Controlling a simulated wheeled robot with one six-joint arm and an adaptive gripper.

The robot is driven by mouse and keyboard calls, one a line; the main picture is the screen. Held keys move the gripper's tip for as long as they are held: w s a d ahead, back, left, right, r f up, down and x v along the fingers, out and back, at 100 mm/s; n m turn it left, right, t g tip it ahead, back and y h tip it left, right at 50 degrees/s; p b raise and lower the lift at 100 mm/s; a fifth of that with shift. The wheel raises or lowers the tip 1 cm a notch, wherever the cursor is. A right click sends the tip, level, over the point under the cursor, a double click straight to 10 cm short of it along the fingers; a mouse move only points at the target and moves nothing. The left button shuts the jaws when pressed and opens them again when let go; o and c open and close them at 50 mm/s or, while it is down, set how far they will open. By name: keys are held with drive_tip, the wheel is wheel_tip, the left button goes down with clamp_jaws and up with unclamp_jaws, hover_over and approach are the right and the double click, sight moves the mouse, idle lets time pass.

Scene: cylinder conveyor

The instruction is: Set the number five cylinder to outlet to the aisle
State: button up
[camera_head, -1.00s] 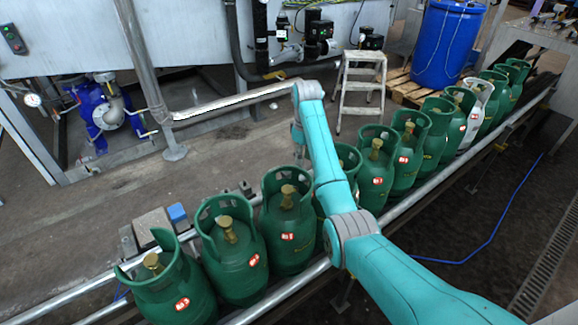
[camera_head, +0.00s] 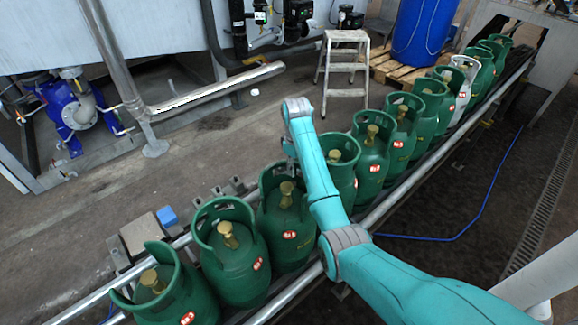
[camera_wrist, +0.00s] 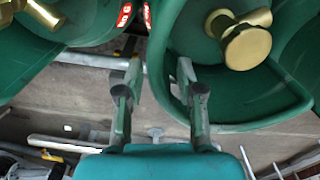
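A row of green gas cylinders with brass valves and red labels stands upright on the conveyor (camera_head: 285,300). The label numbers are too small to read, so I cannot tell which is number five. My gripper (camera_head: 289,158) is by the collar of the third cylinder from the near left (camera_head: 290,232), partly hidden behind my arm. In the wrist view my gripper (camera_wrist: 160,82) has its fingers apart, with a green collar (camera_wrist: 235,122) at its right finger.
One white cylinder (camera_head: 463,85) stands farther along the row. A step stool (camera_head: 343,75), a blue drum (camera_head: 424,30) on a pallet and a blue pump (camera_head: 68,115) stand beyond the conveyor. A metal pipe (camera_head: 215,90) reaches over open floor (camera_head: 190,170). A blue hose lies at right.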

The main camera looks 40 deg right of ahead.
drive_tip(key=shift+f, duration=0.8)
drive_tip(key=shift+c, duration=0.2)
clamp_jaws()
